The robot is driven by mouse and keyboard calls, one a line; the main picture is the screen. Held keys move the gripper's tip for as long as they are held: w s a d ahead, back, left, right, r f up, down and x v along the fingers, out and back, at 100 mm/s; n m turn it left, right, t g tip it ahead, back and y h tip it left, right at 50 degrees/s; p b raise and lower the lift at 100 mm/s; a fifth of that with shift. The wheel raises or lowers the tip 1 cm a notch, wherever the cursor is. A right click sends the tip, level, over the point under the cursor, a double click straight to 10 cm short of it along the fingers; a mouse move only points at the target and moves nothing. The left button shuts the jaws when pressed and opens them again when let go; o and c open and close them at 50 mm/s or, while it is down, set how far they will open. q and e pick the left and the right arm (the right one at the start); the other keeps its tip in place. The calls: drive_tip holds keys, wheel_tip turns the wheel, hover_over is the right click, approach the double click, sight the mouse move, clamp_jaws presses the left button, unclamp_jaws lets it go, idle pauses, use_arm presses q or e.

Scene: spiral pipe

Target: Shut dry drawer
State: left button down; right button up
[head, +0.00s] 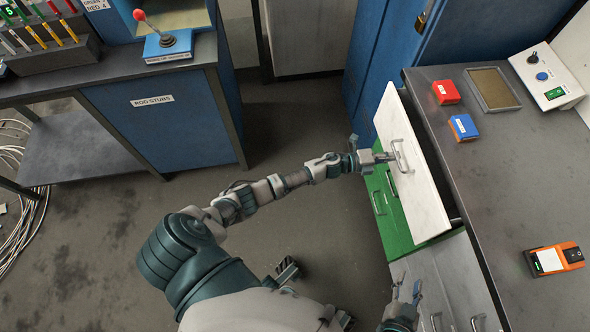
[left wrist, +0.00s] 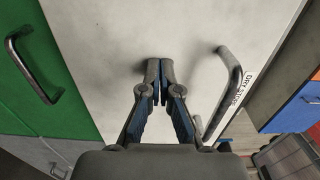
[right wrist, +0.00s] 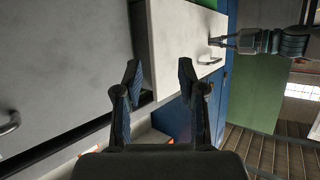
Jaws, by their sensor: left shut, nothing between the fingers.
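The dry drawer has a white front (head: 408,165) with a metal handle (head: 399,154). It stands out from the counter. In the left wrist view, a label starting "DRY S" (left wrist: 238,92) is beside its handle (left wrist: 228,95). My left gripper (head: 390,157) is shut and empty. Its fingertips (left wrist: 160,62) are at the white front beside the handle, not around it; I cannot tell whether they touch. The drawer front also shows in the right wrist view (right wrist: 180,45). My right gripper (head: 408,287) is open and empty in front of the lower grey fronts; its fingers are apart (right wrist: 160,72).
A green drawer front (head: 383,195) is below and beside the white one. The counter (head: 510,190) holds a red box (head: 446,92), a blue box (head: 463,128) and an orange device (head: 553,260). A blue cabinet (head: 385,50) stands behind.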

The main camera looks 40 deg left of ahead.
use_arm(q)
drive_tip(key=b+x, duration=0.1)
drive_tip(key=x, duration=0.4)
drive_tip(key=shift+s+d+f, duration=0.1)
drive_tip(key=shift+d, duration=0.35)
drive_tip(key=shift+r, duration=0.35)
drive_tip(key=shift+w+a, duration=0.25)
drive_tip(key=shift+r, duration=0.1)
use_arm(e)
drive_tip(key=r+t, duration=0.1)
drive_tip(key=w+a+r+t, duration=0.1)
drive_tip(key=r, duration=0.1)
drive_tip(key=r+t+y, duration=0.1)
drive_tip(key=shift+w+a+r+t, duration=0.15)
drive_tip(key=shift+w+r+t, duration=0.2)
drive_tip(key=shift+r+t, duration=0.05)
